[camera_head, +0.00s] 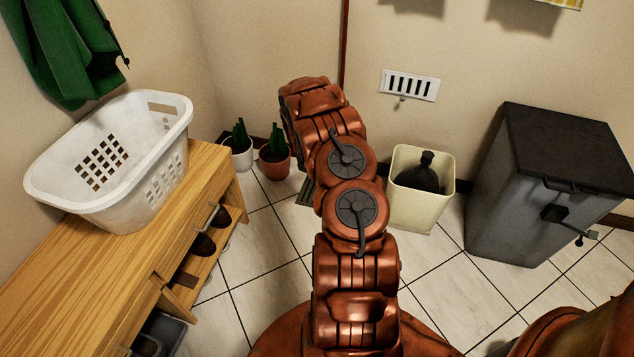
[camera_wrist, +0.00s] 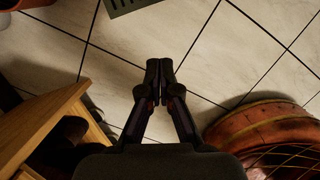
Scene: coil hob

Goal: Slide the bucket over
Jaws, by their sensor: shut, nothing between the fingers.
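The bucket is most likely the cream square bin (camera_head: 418,212) on the tiled floor in the head view, to the right of my arm and below the wall vent. It stands upright and holds a dark bag (camera_head: 420,175). In the wrist view my gripper (camera_wrist: 160,65) is shut and empty, pointing at bare floor tiles. The bin does not show in the wrist view. In the head view my arm hides my gripper, so its exact distance from the bin cannot be told.
A grey lidded box (camera_head: 535,190) stands right of the bin. Two potted plants (camera_head: 274,160) stand left of my arm. A wooden bench (camera_head: 95,270) bears a white basket (camera_head: 110,165). A floor grate (camera_wrist: 130,6) lies beyond my gripper. Open tiles lie in front of the bin.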

